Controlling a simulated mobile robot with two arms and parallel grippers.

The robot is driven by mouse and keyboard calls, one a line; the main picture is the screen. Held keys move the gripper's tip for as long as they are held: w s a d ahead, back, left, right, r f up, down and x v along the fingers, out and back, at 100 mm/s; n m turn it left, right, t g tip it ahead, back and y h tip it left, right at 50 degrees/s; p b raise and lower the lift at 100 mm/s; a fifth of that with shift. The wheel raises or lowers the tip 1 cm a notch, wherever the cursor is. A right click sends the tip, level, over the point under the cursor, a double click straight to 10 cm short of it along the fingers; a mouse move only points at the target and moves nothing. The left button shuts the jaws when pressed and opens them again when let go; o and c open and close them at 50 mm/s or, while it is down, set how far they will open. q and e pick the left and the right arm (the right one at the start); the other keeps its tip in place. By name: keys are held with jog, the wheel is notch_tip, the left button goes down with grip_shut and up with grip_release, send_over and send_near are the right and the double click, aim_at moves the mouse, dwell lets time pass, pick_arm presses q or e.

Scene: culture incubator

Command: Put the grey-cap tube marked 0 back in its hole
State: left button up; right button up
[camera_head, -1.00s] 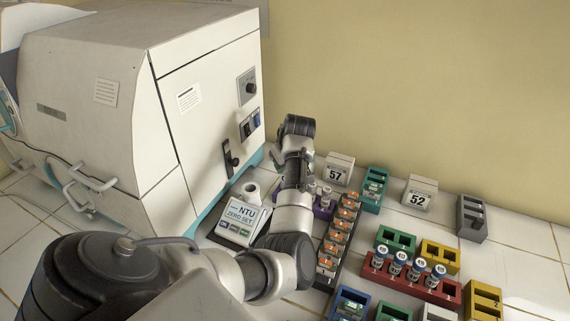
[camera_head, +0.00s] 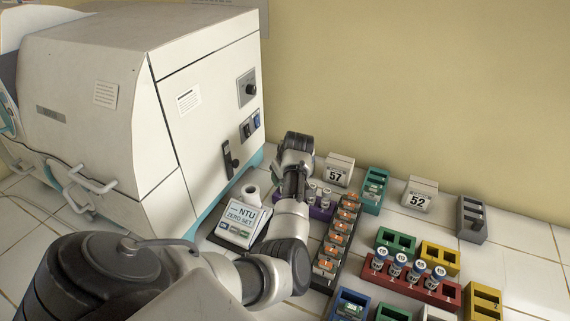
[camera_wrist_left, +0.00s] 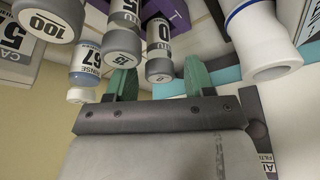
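In the left wrist view, the grey-cap tube marked 0 (camera_wrist_left: 159,50) has its cap toward the picture's bottom and its far end by the purple rack (camera_wrist_left: 178,14). I cannot see clearly how deep it sits. My left gripper (camera_wrist_left: 158,80) has its green fingertips wide apart, one on each side of that cap, with gaps to it. Other grey-cap tubes, one marked 100 (camera_wrist_left: 46,22) and one beside the 0 tube (camera_wrist_left: 123,44), stand nearby. In the head view, my arm partly hides the purple rack (camera_head: 322,213) and the fingertips.
The NTU meter (camera_head: 240,220) is left of my wrist, before the incubator (camera_head: 200,120). A dark rack of orange-topped items (camera_head: 334,250) is close on the right. Blocks marked 57 (camera_head: 337,172) and 52 (camera_head: 418,196) stand behind. A red rack (camera_head: 408,283) holds several blue vials.

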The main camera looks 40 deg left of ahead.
pick_arm(q)
jog(key=shift+r, duration=0.6)
jog(key=b+v, duration=0.1)
jog(key=v, duration=1)
jog(key=shift+r, duration=0.3)
jog(key=shift+s+d+f, duration=0.1)
jog(key=shift+s+d, duration=0.05)
jog(key=shift+s, duration=0.05)
